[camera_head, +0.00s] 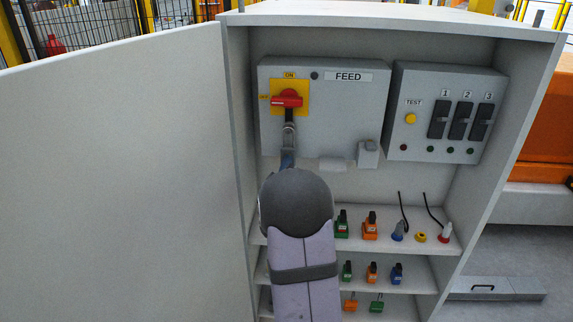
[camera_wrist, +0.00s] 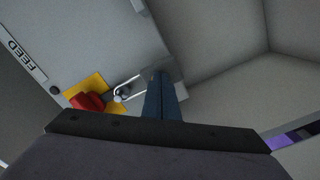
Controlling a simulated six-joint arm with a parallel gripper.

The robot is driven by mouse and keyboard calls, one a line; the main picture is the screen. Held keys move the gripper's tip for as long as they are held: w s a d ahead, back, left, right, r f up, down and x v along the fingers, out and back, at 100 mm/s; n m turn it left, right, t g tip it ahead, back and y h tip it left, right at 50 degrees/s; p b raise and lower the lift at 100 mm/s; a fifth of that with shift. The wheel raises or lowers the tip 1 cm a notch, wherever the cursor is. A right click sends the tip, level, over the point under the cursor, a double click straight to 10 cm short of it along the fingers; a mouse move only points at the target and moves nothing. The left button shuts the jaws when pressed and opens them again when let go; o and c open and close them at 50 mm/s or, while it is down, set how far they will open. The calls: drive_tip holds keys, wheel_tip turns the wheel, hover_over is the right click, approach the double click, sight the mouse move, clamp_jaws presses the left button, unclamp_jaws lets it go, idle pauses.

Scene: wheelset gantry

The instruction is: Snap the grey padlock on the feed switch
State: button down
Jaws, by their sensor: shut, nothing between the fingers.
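The feed switch (camera_head: 287,99) is a red handle on a yellow plate on the grey FEED box. The handle lies horizontal, in line with the label at the plate's left. The grey padlock (camera_head: 289,129) hangs just below the handle. In the wrist view its silver shackle (camera_wrist: 126,90) loops beside the red handle (camera_wrist: 88,102), and its grey body (camera_wrist: 181,84) is partly hidden by my fingers. I cannot tell whether the shackle is closed. My gripper (camera_head: 287,158) is shut and empty, with its fingertips (camera_wrist: 160,76) at the padlock body. Contact is unclear.
A second box (camera_head: 447,112) with a TEST button and several black switches hangs to the right. Shelves below hold coloured padlocks, such as an orange one (camera_head: 370,229), and plugs. The open cabinet door (camera_head: 120,160) bounds the left side. A small grey block (camera_head: 368,153) sits at the FEED box's lower edge.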

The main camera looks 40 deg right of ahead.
drive_tip(key=shift+r, duration=0.15)
drive_tip(key=shift+v, duration=1.25)
drive_tip(key=b+v, duration=0.2)
drive_tip(key=v, duration=0.5)
drive_tip(key=shift+s, duration=0.15)
